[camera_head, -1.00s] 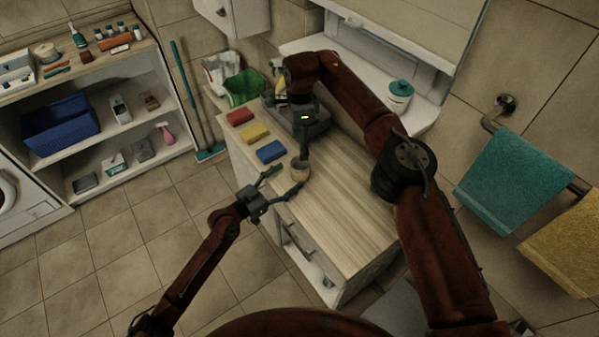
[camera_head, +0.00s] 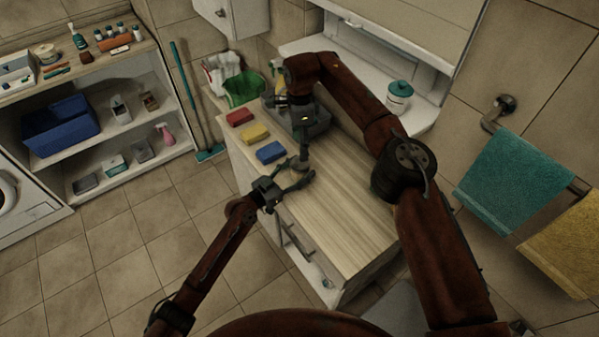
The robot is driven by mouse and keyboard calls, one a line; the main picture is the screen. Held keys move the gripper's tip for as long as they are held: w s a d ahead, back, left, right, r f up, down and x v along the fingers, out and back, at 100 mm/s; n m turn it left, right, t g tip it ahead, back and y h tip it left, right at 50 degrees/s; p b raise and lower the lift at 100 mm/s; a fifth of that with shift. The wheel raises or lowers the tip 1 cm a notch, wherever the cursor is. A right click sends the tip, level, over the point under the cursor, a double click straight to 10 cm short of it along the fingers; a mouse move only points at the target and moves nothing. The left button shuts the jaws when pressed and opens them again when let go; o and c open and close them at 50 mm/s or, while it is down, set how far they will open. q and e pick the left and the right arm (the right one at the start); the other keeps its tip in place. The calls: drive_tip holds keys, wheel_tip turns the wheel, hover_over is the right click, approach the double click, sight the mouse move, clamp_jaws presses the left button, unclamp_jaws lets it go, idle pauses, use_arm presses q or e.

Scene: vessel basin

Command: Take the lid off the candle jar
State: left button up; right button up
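My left gripper (camera_head: 299,170) is over the front left part of the wooden counter top, its two dark fingers spread apart. My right gripper (camera_head: 302,158) points straight down, its tip right at the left gripper's fingers. The candle jar and its lid are not clearly visible; the fingers of both grippers cover the spot where a small tan round thing showed before. I cannot tell whether the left fingers touch the jar, or whether the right gripper is open or shut.
Red (camera_head: 239,117), yellow (camera_head: 255,132) and blue (camera_head: 270,152) blocks lie along the counter's left edge. A grey basin (camera_head: 312,124) and a green container (camera_head: 243,88) stand behind. A teal-lidded jar (camera_head: 398,96) is on the white ledge. The counter's right part (camera_head: 345,215) is clear.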

use_arm(q)
drive_tip(key=c, duration=1.2)
drive_tip(key=o, duration=1.6)
